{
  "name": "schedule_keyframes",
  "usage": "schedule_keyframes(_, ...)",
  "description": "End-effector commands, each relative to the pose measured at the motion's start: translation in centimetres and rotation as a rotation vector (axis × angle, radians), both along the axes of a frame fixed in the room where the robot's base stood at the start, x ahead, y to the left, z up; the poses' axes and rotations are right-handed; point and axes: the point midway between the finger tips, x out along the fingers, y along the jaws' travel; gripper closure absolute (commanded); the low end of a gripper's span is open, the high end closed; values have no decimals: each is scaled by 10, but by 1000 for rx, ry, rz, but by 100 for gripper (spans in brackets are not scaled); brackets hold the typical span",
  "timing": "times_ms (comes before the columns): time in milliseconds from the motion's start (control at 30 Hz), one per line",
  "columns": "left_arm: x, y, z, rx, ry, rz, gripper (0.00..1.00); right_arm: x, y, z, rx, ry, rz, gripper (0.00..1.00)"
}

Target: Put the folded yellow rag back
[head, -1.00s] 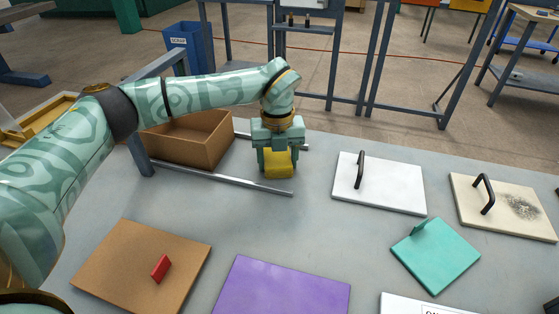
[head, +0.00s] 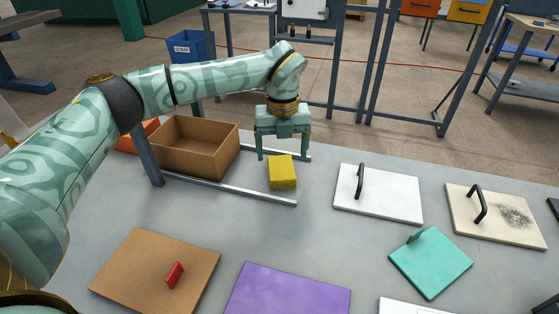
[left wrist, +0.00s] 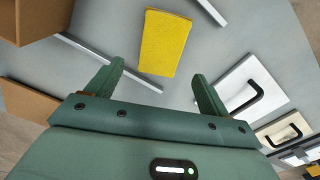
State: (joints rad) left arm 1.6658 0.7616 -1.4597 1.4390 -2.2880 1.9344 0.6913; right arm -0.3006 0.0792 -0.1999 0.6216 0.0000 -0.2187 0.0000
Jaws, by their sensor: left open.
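The folded yellow rag (head: 282,173) lies on the grey table between two metal rails, to the right of the open brown box. It also shows in the left wrist view (left wrist: 164,43), ahead of the fingertips. My left gripper (head: 283,157) is open and empty, just above and behind the rag in the head view. In the left wrist view its two fingers (left wrist: 158,75) stand wide apart, with the rag beyond the gap between them. My right gripper is not in view.
The brown box (head: 196,123) stands left of the rag, and a metal rail (head: 235,190) runs in front. A white board with a black handle (head: 385,205) lies to the right. Brown (head: 135,262), purple (head: 290,293) and teal (head: 440,268) panels lie nearer. Bare table shows between them.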

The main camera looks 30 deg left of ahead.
Motion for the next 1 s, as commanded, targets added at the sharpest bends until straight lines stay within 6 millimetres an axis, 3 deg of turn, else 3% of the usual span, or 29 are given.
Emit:
schedule_keyframes(33, 0, 0, 19, 0, -7, 0, 20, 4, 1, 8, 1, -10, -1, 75)
schedule_keyframes(100, 0, 0, 32, 0, -5, 1, 20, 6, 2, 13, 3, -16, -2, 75)
schedule_keyframes(300, 0, 0, 51, 0, -1, -1, 20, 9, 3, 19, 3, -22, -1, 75)
schedule_keyframes(1000, 0, 0, 52, 0, 1, 0, 20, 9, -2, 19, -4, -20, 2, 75)
